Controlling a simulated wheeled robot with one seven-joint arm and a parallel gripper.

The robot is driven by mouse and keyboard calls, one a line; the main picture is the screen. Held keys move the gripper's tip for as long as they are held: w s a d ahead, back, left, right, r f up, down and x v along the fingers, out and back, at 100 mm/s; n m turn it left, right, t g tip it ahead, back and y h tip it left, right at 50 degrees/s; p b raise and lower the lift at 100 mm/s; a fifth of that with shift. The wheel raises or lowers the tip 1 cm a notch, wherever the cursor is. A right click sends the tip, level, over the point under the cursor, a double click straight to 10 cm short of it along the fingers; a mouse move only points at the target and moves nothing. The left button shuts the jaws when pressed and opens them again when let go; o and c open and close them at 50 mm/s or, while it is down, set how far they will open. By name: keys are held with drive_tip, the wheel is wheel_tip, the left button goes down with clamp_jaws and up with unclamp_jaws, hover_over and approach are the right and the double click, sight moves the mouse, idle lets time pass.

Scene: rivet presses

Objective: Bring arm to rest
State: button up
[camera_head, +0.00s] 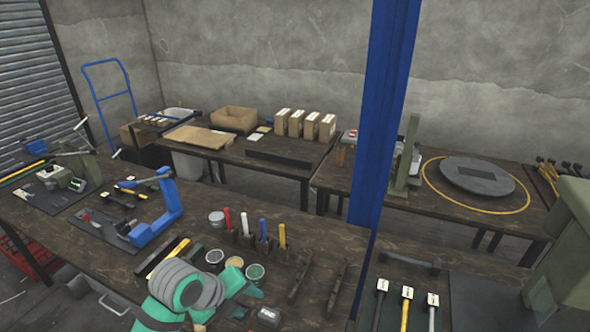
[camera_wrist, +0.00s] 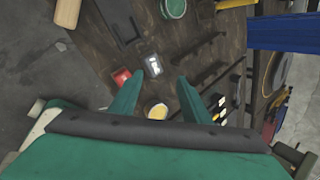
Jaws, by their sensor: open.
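My gripper (camera_wrist: 160,92) is open in the wrist view, its two green fingers apart with nothing held between them. Through the gap I see the dark wooden bench top and, near the left finger, a small dark container with a white label (camera_wrist: 154,66). In the head view my green and grey arm (camera_head: 190,290) reaches over the front of the bench (camera_head: 330,240). The fingertips are hard to make out there.
Several open tins (camera_head: 234,263) and upright coloured-handled tools (camera_head: 262,228) stand close to my arm. A blue press (camera_head: 165,210) is at the left. A blue post (camera_head: 380,110) rises at the bench's right end. A green machine (camera_head: 570,250) stands at the right.

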drive_tip(key=w+d+r+n+t+h, duration=0.2)
drive_tip(key=d+n+t, duration=0.15)
drive_tip(key=d, duration=0.25)
drive_tip(key=w+d+r+n+t+h, duration=0.1)
drive_tip(key=w+d+r+n+t, duration=0.2)
drive_tip(key=d, duration=0.4)
drive_tip(key=w+d+n+t+h, duration=0.2)
drive_tip(key=d+n, duration=0.3)
drive_tip(key=d, duration=0.1)
drive_tip(key=s+f+n+t+y, duration=0.1)
drive_tip(key=s+f+n+y, duration=0.1)
drive_tip(key=s+f+n, duration=0.3)
drive_tip(key=s+f+n+y, duration=0.3)
drive_tip(key=s+f+n, duration=0.2)
drive_tip(key=s, duration=0.3)
drive_tip(key=s+f+n+t+y, duration=0.1)
drive_tip(key=s+f+n+y, duration=0.2)
drive_tip(key=s+f+n, duration=0.2)
drive_tip(key=shift+s+a+n+t, duration=0.15)
drive_tip(key=shift+s+n+t, duration=0.2)
drive_tip(key=shift+s+n, duration=0.75)
drive_tip(key=s+a, duration=0.3)
drive_tip(key=s, duration=0.7)
drive_tip(key=s+a, duration=0.3)
drive_tip(key=s, duration=0.8)
drive_tip(key=shift+a+r+y, duration=0.2)
drive_tip(key=shift+a+y, duration=0.05)
drive_tip(key=shift+y, duration=0.15)
